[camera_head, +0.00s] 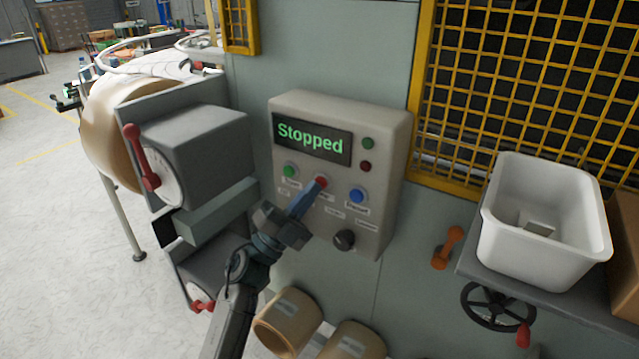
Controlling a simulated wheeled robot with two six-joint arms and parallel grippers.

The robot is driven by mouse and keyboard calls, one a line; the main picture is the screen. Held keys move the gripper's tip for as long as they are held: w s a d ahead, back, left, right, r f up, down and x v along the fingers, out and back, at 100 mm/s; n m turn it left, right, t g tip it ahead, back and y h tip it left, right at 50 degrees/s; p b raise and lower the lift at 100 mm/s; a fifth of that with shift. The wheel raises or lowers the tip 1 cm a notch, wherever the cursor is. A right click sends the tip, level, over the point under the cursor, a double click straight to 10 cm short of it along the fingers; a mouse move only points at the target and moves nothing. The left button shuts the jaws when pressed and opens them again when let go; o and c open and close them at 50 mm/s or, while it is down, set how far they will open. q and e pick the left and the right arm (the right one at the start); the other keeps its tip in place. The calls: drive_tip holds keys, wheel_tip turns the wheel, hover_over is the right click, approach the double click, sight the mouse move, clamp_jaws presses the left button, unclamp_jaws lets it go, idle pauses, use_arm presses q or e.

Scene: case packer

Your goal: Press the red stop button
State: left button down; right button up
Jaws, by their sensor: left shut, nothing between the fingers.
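A beige control box (383,215) is mounted on the grey machine panel. Its display (311,138) reads "Stopped" in green letters. The red stop button (321,182) sits in the middle of the button row, between a green button (290,170) and a blue button (357,196). My left gripper (316,187) is shut and empty, with its fingertips at the red button's lower edge and partly covering it. They look to be touching it or very close; I cannot tell which. My right gripper is not in view.
A grey box with a red lever (140,157) stands left of the control box. An orange handle (447,247), a white bin (543,225) and a handwheel (498,305) are at the right. Cardboard-coloured rolls (288,322) lie below. Yellow mesh guarding (530,90) is at upper right.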

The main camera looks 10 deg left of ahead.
use_arm(q)
drive_tip(key=shift+s+a, duration=0.2)
drive_tip(key=shift+s, duration=0.4)
drive_tip(key=shift+s+a, duration=0.3)
drive_tip(key=shift+s, duration=0.45)
drive_tip(key=shift+s+a, duration=0.25)
drive_tip(key=shift+s, duration=0.55)
drive_tip(key=shift+s+a, duration=0.3)
drive_tip(key=shift+s, duration=0.45)
